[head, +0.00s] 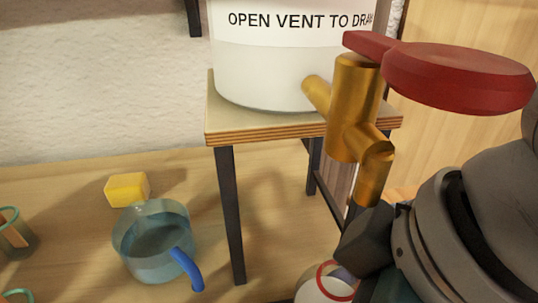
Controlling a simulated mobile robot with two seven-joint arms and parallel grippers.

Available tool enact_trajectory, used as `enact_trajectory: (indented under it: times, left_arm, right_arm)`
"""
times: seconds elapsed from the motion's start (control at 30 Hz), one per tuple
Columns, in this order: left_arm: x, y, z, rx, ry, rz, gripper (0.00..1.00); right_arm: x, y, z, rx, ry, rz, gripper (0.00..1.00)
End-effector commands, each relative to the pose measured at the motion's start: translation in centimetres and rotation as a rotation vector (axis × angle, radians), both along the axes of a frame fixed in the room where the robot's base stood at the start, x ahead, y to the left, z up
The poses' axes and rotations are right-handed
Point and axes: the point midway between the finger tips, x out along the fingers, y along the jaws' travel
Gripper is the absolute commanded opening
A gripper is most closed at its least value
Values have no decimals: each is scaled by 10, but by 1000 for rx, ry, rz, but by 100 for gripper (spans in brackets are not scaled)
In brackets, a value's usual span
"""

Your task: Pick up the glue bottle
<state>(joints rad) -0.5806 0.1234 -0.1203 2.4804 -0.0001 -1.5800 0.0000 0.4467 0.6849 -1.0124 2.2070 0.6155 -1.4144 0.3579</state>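No glue bottle can be made out for certain in the head view. A white round thing with a red ring (325,283) shows at the bottom edge, cut off by the frame and partly covered by my arm; I cannot tell what it is. My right arm comes in from the right, and its dark gripper end (365,243) is just below the brass tap's spout. Its fingertips cannot be made out, nor whether it holds anything. My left gripper is not in view.
A white container (285,75) with a brass tap (352,105) and red handle (455,77) stands on a black-legged plywood stand (225,122). A clear jug with a blue handle (187,270), a yellow sponge-like block (128,189) and a glass (15,235) stand left.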

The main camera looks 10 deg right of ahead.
Motion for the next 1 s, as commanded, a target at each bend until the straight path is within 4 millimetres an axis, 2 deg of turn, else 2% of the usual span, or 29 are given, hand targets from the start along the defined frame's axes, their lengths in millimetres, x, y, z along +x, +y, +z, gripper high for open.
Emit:
enact_trajectory:
  times: [0.07,0.57,0.87,1.0]
  left_arm:
    - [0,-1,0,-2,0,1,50]
    - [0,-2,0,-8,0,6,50]
    - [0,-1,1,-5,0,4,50]
    - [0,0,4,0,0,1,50]
  right_arm:
    - [0,0,0,0,0,0,57]
    - [0,0,0,0,0,0,1]
    - [0,-1,2,1,-2,0,0]
    - [-5,-6,10,1,-2,1,0]
